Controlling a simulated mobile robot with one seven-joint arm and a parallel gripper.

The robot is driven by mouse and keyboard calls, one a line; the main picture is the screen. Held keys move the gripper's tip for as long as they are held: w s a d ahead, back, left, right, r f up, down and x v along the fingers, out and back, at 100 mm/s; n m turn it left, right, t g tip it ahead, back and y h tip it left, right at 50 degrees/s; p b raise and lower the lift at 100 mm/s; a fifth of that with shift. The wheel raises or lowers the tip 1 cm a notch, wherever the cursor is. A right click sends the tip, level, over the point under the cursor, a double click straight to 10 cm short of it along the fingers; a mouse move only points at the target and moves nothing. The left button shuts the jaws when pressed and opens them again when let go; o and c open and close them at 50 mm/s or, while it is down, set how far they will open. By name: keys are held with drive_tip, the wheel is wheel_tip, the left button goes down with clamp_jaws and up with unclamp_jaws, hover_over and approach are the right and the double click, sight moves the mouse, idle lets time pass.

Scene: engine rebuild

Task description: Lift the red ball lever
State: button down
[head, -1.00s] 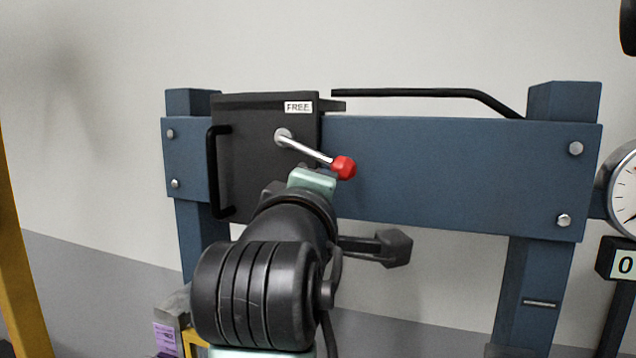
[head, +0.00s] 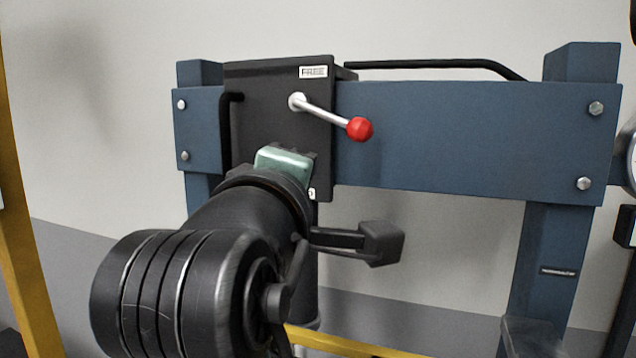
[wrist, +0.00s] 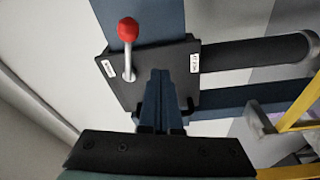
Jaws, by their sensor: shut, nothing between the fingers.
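The red ball (head: 360,129) sits on the end of a silver lever rod (head: 327,114). The rod points right and slightly down from a pivot on a dark box (head: 275,100). In the wrist view the red ball (wrist: 128,29) stands above and left of my gripper (wrist: 160,78). The gripper's fingers are shut together, empty, in front of the box face. They are apart from the ball. In the head view my arm hides most of the fingers; its pale green end lies below and left of the ball.
The box is on a blue crossbeam (head: 470,140) between blue posts. A label reading FREE (head: 313,72) is on its top right. A black handle (head: 226,130) is on its left, a black bar (head: 430,64) above the beam. A yellow frame (head: 20,240) stands at left. Space right of the ball is clear.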

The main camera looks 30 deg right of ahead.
drive_tip(key=v, duration=0.2)
drive_tip(key=r+b+v, duration=0.1)
drive_tip(key=v, duration=0.1)
drive_tip(key=shift+d, duration=0.15)
drive_tip(key=s+a+m+t+y+b, duration=0.3)
drive_tip(key=a+t+y, duration=0.3)
drive_tip(key=a, duration=0.3)
drive_tip(key=s+a+m+t+y+b, duration=0.3)
drive_tip(key=a+t+y, duration=0.3)
drive_tip(key=a, duration=0.3)
drive_tip(key=shift+s+a+f+m+t, duration=0.2)
drive_tip(key=shift+s+a+m+t, duration=0.1)
drive_tip(key=shift+s+t, duration=0.45)
